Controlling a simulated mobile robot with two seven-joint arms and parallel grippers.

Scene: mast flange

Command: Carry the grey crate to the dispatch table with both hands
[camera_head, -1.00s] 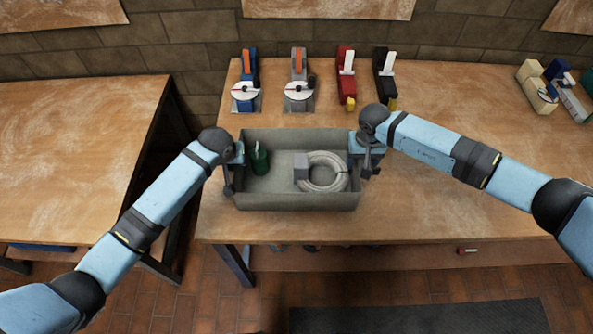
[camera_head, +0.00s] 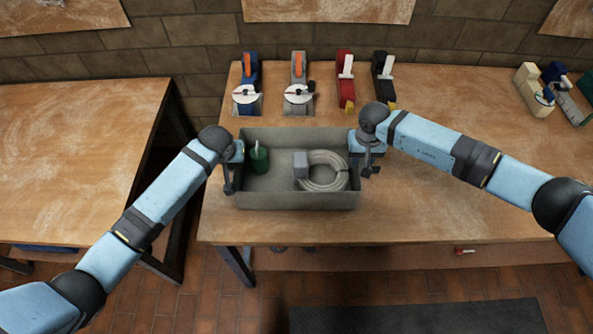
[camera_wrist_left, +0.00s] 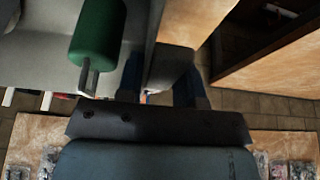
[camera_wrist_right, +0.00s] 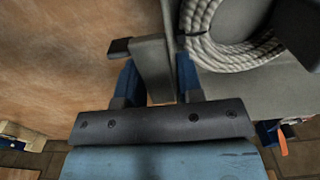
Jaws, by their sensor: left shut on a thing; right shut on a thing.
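The grey crate (camera_head: 300,201) is level over the front left of the tool-bearing wooden table (camera_head: 440,222); a gap beneath it is hard to judge. Inside are a green cylinder with a pale handle (camera_head: 259,161), a grey block (camera_head: 301,166) and a coil of pale rope (camera_head: 327,172). My left gripper (camera_head: 231,176) is shut on the crate's left wall, which also shows in the left wrist view (camera_wrist_left: 153,45). My right gripper (camera_head: 367,163) is shut on its right wall, seen in the right wrist view (camera_wrist_right: 153,65). Which table is the dispatch table cannot be told.
A bare wooden table (camera_head: 75,165) stands at the left, across a narrow gap. Clamp-like tools in blue (camera_head: 247,85), grey (camera_head: 299,85), red (camera_head: 346,80) and black (camera_head: 383,78) stand behind the crate. More tools (camera_head: 550,88) stand far right. A dark mat (camera_head: 420,318) lies on the floor.

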